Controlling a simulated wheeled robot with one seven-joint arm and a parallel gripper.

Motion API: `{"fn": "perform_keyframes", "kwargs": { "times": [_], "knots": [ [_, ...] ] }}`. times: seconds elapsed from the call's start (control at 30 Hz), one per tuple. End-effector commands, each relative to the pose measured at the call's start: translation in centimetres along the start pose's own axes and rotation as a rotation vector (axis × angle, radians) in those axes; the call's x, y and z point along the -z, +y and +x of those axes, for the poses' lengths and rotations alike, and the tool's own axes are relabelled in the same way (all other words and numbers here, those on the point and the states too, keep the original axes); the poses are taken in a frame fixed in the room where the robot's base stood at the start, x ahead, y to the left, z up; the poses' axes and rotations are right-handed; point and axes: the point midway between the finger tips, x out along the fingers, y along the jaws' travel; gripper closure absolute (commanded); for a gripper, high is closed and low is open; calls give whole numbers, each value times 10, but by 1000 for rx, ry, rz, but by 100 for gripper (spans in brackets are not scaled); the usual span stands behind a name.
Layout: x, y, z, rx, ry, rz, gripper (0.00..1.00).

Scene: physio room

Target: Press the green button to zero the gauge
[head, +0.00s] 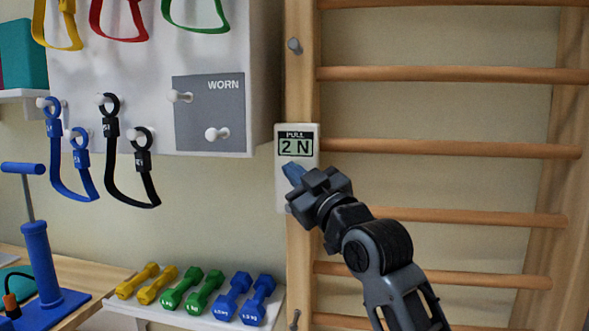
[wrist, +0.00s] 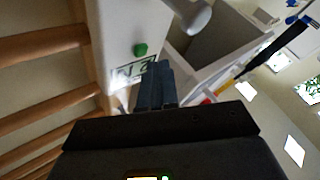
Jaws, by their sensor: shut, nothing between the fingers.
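The gauge (head: 281,140) is a white box on the wooden post, with a display (head: 295,146) reading "PULL 2 N". In the wrist view the green button (wrist: 140,49) stands out from its white face, close to the display (wrist: 131,70). The button is hidden in the head view, where my gripper (head: 290,170) covers the area below the display. My gripper (wrist: 160,65) is shut and empty. In the wrist view its fingertips are beside the display, a little to the right of the button and apart from it in the picture. The depth gap to the box is unclear.
Wooden wall bars (head: 450,148) are to the right. A grey rounded peg (wrist: 193,18) shows near the fingertips in the wrist view. A white board (head: 110,80) with hanging bands is to the left. Colored dumbbells lie on a white shelf (head: 185,313) below.

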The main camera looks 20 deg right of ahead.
Motion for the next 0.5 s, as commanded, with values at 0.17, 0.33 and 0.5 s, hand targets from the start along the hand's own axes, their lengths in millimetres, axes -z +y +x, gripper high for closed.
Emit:
{"fn": "perform_keyframes", "kwargs": {
  "times": [0.17, 0.33, 0.5],
  "knots": [
    [-1, 1, 1, 0, 1, 0, 100],
    [-4, 4, 5, 0, 0, 0, 100],
    [-4, 4, 6, 0, 0, 0, 100]
  ]
}}
